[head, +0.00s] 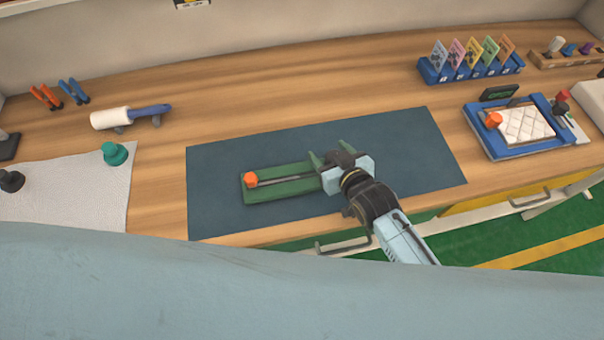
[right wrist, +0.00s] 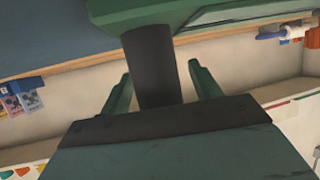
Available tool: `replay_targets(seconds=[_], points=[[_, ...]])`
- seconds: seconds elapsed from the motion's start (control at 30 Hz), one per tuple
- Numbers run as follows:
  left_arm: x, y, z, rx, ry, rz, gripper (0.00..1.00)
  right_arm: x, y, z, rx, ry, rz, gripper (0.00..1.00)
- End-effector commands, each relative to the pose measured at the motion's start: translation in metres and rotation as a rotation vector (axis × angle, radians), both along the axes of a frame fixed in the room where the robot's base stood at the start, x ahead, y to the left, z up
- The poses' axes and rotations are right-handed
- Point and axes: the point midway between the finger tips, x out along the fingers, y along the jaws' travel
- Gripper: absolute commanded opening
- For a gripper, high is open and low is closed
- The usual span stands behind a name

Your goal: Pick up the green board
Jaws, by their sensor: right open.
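The green board (head: 285,190) lies on the dark blue mat, with an orange knob (head: 250,179) at its left end and a thin grey rod along it. Its right end is hidden by my right gripper (head: 329,152). The gripper is open, its two green fingers on either side of a dark post. In the right wrist view the fingers (right wrist: 160,68) stand apart from the dark post (right wrist: 152,65), with a gap on each side. The post meets a green part (right wrist: 180,14) at the top. My left gripper is not in view.
The dark mat (head: 405,140) is otherwise bare. A blue-framed tray (head: 515,150) and a blue card rack (head: 432,72) stand to the right. A roller (head: 110,118), pliers (head: 72,91), a teal knob (head: 115,153) and a white cloth (head: 75,190) lie to the left.

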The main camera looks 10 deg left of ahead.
Motion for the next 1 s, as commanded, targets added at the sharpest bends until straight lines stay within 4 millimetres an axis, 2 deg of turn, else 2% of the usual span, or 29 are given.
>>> replay_targets(seconds=[0.07, 0.57, 0.8, 0.87, 1.0], points=[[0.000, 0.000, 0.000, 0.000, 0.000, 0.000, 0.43, 0.000, 0.000, 0.000, 0.000, 0.000, 0.000, 0.63], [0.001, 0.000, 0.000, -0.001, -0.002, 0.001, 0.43, 0.000, 0.000, 0.001, 0.003, -0.003, 0.000, 0.00], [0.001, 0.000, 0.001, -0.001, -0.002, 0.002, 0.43, 0.000, 0.000, 0.005, 0.003, -0.004, 0.000, 0.00], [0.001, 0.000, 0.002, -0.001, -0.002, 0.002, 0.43, 0.000, 0.000, 0.011, 0.004, -0.006, 0.000, 0.00], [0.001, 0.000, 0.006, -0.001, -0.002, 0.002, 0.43, 0.000, 0.000, 0.036, 0.005, -0.007, 0.000, 0.00]])
